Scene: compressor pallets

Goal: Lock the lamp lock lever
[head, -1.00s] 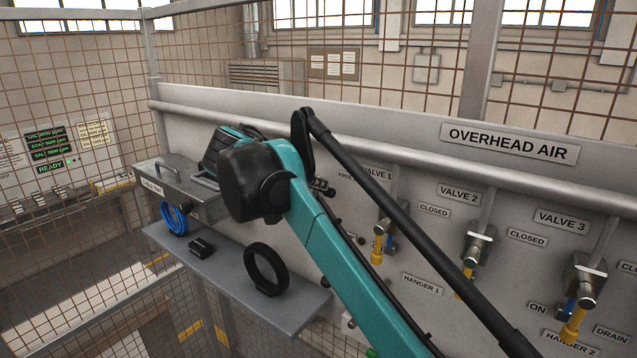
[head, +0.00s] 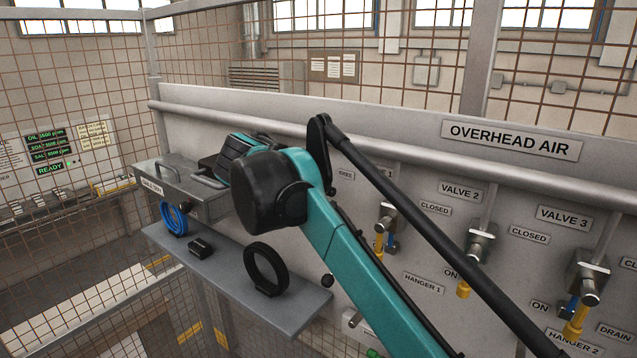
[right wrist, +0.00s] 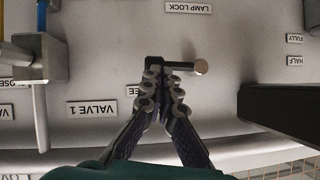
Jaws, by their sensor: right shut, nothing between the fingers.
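The lamp lock lever (right wrist: 178,65) shows in the right wrist view, which is upside down. It is a black bar with a pale round knob at its right end, below the LAMP LOCK label (right wrist: 188,7). My right gripper (right wrist: 166,78) is shut and empty, with its fingertips at the bar; I cannot tell if they touch it. A label ending in EE (right wrist: 133,91) is partly hidden by a finger. In the head view my right arm hides the lever and the gripper. My left gripper is not in view.
Valve 2 (head: 479,245) and valve 3 (head: 588,285) stick out of the panel at right. A shelf (head: 225,285) at left holds a black ring (head: 266,268) and a small black block (head: 200,248). A dark bar (right wrist: 282,115) juts in at right in the wrist view.

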